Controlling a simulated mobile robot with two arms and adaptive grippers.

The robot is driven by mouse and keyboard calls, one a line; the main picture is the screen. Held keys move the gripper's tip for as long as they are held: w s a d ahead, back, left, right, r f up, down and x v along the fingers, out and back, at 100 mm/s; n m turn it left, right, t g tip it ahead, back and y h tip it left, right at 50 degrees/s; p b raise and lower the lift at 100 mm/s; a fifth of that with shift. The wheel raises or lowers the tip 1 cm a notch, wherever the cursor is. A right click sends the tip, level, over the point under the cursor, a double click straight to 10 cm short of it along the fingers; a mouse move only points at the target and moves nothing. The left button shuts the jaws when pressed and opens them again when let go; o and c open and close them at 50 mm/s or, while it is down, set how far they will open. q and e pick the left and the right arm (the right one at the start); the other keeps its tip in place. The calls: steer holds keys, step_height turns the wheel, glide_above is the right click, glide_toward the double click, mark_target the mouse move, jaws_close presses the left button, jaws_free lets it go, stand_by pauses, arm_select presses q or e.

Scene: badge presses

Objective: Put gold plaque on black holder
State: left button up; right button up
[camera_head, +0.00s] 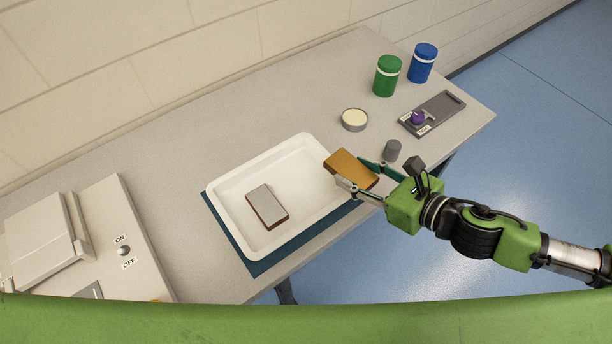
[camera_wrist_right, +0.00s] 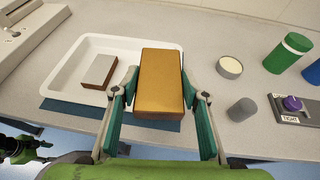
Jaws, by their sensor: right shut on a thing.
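The gold plaque (camera_head: 351,168) is a thick block with a gold top and brown sides. My right gripper (camera_head: 350,172) is shut on it and holds it over the right end of the white tray. In the right wrist view the plaque (camera_wrist_right: 161,82) lies between the two green fingers. A dark grey holder (camera_head: 447,109) with a purple knob lies flat at the table's far right; part of it also shows in the wrist view (camera_wrist_right: 308,117). My left gripper is outside the head view; dark parts low at the left of the wrist view may belong to it, state unclear.
The white tray (camera_head: 227,221) on a dark blue mat (camera_head: 262,266) holds a silver-topped plaque (camera_head: 266,202). A grey cylinder (camera_head: 393,150), a round tin (camera_head: 354,119), a green jar (camera_head: 386,76) and a blue jar (camera_head: 422,63) stand to the right. A beige machine (camera_head: 125,225) is at left.

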steer(key=s+a+p+x, duration=0.1)
steer(key=a+p+x, duration=0.1)
steer(key=x, duration=0.7)
glide_above(308, 183)
steer(key=d, duration=0.1)
steer(key=f, duration=0.2)
steer(key=s+f, duration=0.1)
steer(key=f, duration=0.1)
steer(key=shift+b, duration=0.35)
steer(key=shift+w+a+f, duration=0.3)
steer(key=shift+f, duration=0.2)
steer(key=f, duration=0.2)
steer(key=shift+w+a+f, duration=0.15)
steer(key=shift+a+f, duration=0.1)
steer(key=shift+a, duration=0.05)
steer(key=shift+f+p, duration=0.4)
steer(key=shift+p, duration=0.1)
steer(key=shift+f, duration=0.1)
steer(key=shift+f+b, duration=0.3)
steer(key=o, duration=1.2)
steer(key=shift+r, duration=0.1)
